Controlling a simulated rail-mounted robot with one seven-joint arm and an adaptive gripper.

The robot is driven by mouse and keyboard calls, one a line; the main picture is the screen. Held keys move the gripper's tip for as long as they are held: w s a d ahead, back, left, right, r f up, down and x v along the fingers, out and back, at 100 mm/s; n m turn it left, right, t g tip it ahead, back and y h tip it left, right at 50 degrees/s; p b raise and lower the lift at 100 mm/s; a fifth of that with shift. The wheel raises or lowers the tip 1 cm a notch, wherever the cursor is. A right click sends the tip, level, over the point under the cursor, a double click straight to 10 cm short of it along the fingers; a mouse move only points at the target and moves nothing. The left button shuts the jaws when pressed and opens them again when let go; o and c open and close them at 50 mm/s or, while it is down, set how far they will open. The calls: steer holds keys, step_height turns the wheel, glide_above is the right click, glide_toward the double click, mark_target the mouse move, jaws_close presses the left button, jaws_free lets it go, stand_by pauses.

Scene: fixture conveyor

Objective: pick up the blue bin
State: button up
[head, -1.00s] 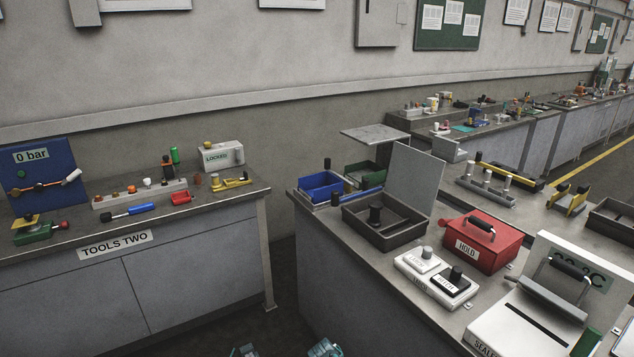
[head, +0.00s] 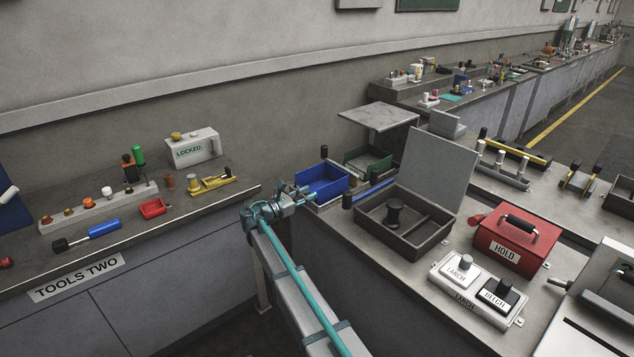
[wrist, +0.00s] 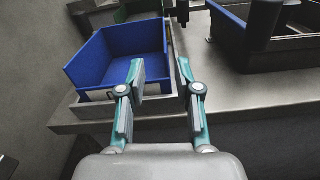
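The blue bin (head: 323,182) is an open-topped box at the near left corner of the right-hand bench, upright in a low grey holder. In the wrist view the bin (wrist: 95,68) fills the upper left and its inside looks empty. My gripper (head: 303,192) reaches the bin's near side from the left in the head view. In the wrist view my gripper (wrist: 160,72) is open, with nothing between its fingers but the line of the bin's right wall. The left finger overlaps the bin; the right finger is past that wall. I cannot tell whether they touch it.
A green bin (head: 368,160) stands just behind the blue one. A red HOLD box (head: 517,240) stands farther right. The bench edge (wrist: 75,125) runs below the bin.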

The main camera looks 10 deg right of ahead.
mark_target(331, 184)
steer(key=shift+n, duration=0.6)
steer(key=shift+s+d+r+p+x, duration=0.1)
steer(key=shift+p+x, duration=0.25)
steer(key=shift+x, duration=0.7)
steer(key=shift+s+d+r+p+x, duration=0.1)
steer(key=shift+p+x, duration=0.2)
steer(key=shift+x, duration=0.75)
steer(key=shift+s+r+p+x, duration=0.15)
steer(key=shift+p+x, duration=0.2)
steer(key=shift+x, duration=0.65)
steer(key=p+x, duration=0.2)
steer(key=x, duration=0.2)
steer(key=shift+w+d+f, duration=0.15)
steer(key=shift+w+d, duration=0.1)
jaws_close()
